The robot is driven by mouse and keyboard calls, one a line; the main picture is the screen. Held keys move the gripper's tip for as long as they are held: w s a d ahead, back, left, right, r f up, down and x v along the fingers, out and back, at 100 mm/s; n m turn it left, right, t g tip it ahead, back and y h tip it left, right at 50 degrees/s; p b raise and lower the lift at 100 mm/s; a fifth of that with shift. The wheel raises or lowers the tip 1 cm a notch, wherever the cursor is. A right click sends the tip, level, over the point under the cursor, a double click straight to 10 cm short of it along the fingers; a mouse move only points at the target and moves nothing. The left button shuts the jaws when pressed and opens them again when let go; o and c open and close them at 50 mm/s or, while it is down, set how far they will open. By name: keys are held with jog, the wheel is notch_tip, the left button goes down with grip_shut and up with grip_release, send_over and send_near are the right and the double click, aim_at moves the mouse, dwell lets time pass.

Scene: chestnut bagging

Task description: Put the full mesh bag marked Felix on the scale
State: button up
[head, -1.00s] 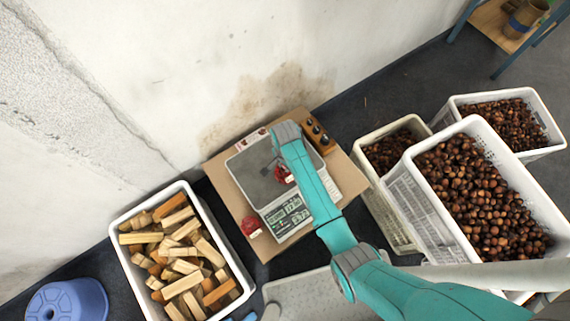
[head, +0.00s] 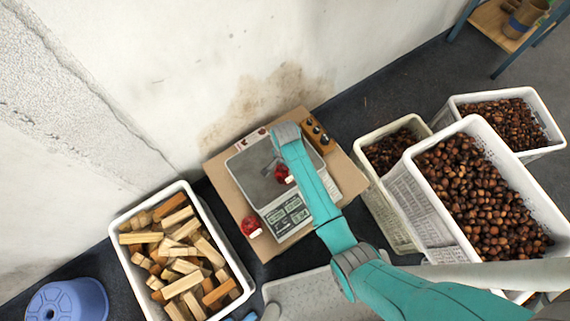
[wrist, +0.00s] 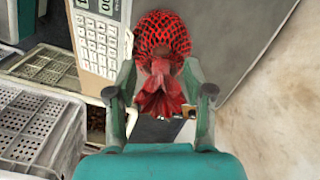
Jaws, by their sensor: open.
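A red mesh bag (head: 282,174) is on the metal plate of the scale (head: 249,172), partly hidden by my arm. In the wrist view a full, rounded red mesh bag (wrist: 162,36) with a gathered red neck lies between the fingers of my gripper (wrist: 161,82). The fingers are spread on either side of the neck, with gaps beside it. The bag appears to rest on the grey plate. A second red mesh bag (head: 249,225) with a pale tag lies on the board left of the scale's display. I cannot read a name on either bag.
The scale stands on a brown board (head: 226,190). A crate of wood pieces (head: 118,226) is at left, with a blue stool (head: 66,300) beyond it. Crates of chestnuts (head: 414,178) stand close at right. The wall rises behind the board.

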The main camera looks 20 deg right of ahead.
notch_tip(320, 180, up, 12)
jog(key=shift+f, duration=0.1)
jog(key=shift+f, duration=0.1)
dwell(0.4)
jog(key=s+d+f+n+t, duration=0.3)
jog(key=s, duration=0.6)
jog(key=s+d+f+n+t, duration=0.2)
jog(key=s+t, duration=0.2)
jog(key=s, duration=0.5)
jog(key=s+d+r+n+t, duration=0.1)
jog(key=s+r+n+t, duration=0.2)
jog(key=s+r, duration=0.6)
jog(key=s+d+r+n+t, duration=0.2)
jog(key=s+r, duration=0.7)
jog(key=r, duration=0.8)
jog(key=n+t, duration=0.1)
jog(key=t, duration=0.1)
jog(key=shift+t, duration=0.4)
